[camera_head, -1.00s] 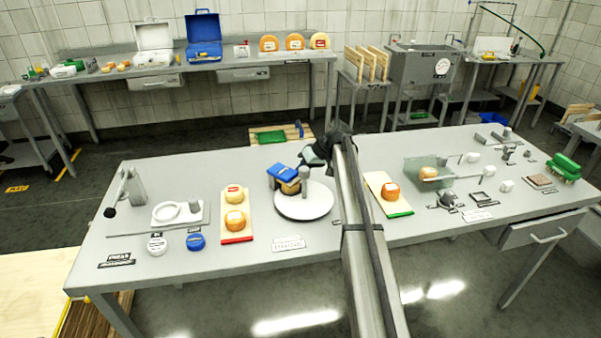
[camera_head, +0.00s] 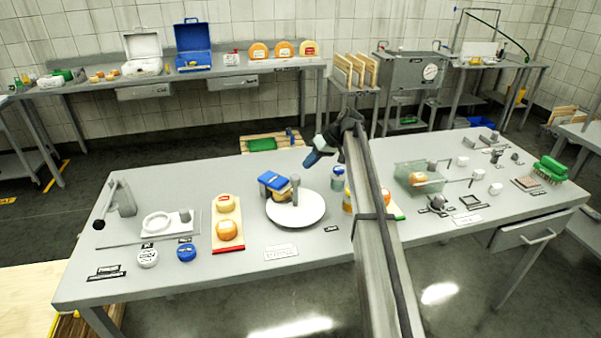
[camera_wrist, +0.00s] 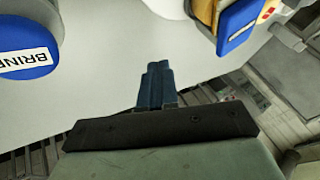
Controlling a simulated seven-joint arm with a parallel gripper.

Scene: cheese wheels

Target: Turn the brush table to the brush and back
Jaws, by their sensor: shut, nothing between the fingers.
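The brush table is a round white disc (camera_head: 308,213) at the middle of the steel table, with a grey upright peg (camera_head: 295,188) on it. A blue brush block (camera_head: 272,181) stands at its back left, with a yellow-orange cheese against it; whether they touch is unclear. In the wrist view the blue block (camera_wrist: 238,28) is at upper right and part of the disc (camera_wrist: 168,6) at the top edge. My gripper (camera_head: 310,160) is behind and slightly right of the disc, above the table's back edge, apart from the peg. Its blue fingers (camera_wrist: 156,82) are shut and empty.
A blue-lidded jar (camera_head: 338,176) stands right of the disc; its lid reads BRINE in the wrist view (camera_wrist: 25,50). A board with two cheeses (camera_head: 228,230) lies left. My arm hides part of the table right of the disc. A clear box (camera_head: 418,178) stands further right.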

